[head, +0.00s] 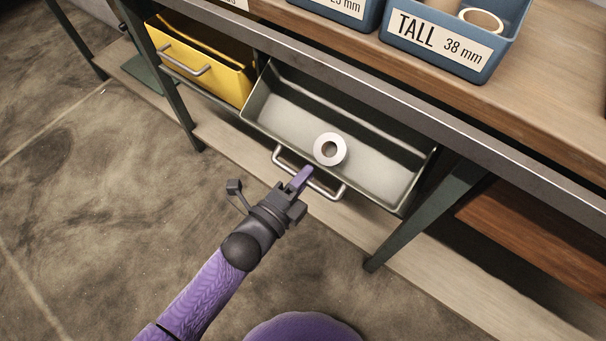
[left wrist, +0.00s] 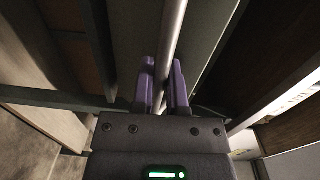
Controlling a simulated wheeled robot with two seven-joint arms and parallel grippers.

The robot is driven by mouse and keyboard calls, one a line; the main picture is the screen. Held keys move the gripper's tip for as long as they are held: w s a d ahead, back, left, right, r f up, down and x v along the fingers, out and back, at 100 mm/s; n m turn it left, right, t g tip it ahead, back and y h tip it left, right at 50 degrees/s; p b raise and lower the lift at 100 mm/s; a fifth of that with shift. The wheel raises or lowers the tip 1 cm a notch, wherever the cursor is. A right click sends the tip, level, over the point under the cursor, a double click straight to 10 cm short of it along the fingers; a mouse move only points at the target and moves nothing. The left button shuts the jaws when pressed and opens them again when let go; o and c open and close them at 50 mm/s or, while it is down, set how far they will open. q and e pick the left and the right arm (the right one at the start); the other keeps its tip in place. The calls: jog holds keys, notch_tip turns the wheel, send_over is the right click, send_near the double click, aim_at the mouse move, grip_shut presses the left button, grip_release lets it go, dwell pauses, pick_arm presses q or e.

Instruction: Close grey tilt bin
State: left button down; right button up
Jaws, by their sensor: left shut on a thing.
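The grey tilt bin (head: 382,160) hangs under the bench in the head view, tilted open with its inside showing. A white tape roll (head: 330,150) lies inside it. The bin's metal bar handle (head: 338,190) runs along its front. My left gripper (head: 303,178) is at the handle, with its purple fingers on the bar. In the left wrist view the left gripper (left wrist: 165,90) has one finger on each side of the handle bar (left wrist: 173,35). The fingertips hide part of the handle in the head view. My right gripper is not in view.
A yellow tilt bin (head: 205,65) is left of the grey one. A blue bin labelled TALL 38 mm (head: 450,45) stands on the bench top. A dark bench leg (head: 420,212) is right of the grey bin. A low wooden shelf (head: 245,150) runs below; the floor in front is open.

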aim_at(326, 141)
pick_arm(q)
jog(key=shift+g+y, duration=0.4)
jog(key=shift+g, duration=0.1)
jog(key=shift+w+d+r+p, duration=0.6)
jog(key=shift+w+r+p, duration=0.25)
jog(key=shift+p, duration=0.15)
jog(key=shift+w+d+r+p, duration=0.6)
jog(key=shift+w+r+p, duration=0.25)
jog(key=shift+p, duration=0.1)
jog(key=shift+w+d+r, duration=0.1)
jog(key=shift+w+d, duration=0.15)
jog(key=shift+w, duration=0.1)
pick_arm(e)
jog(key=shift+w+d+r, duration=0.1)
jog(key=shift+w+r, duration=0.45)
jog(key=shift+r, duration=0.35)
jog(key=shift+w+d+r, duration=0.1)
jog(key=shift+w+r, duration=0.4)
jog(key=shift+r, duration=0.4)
pick_arm(q)
jog(key=shift+w+r, duration=0.1)
jog(key=shift+d, duration=0.1)
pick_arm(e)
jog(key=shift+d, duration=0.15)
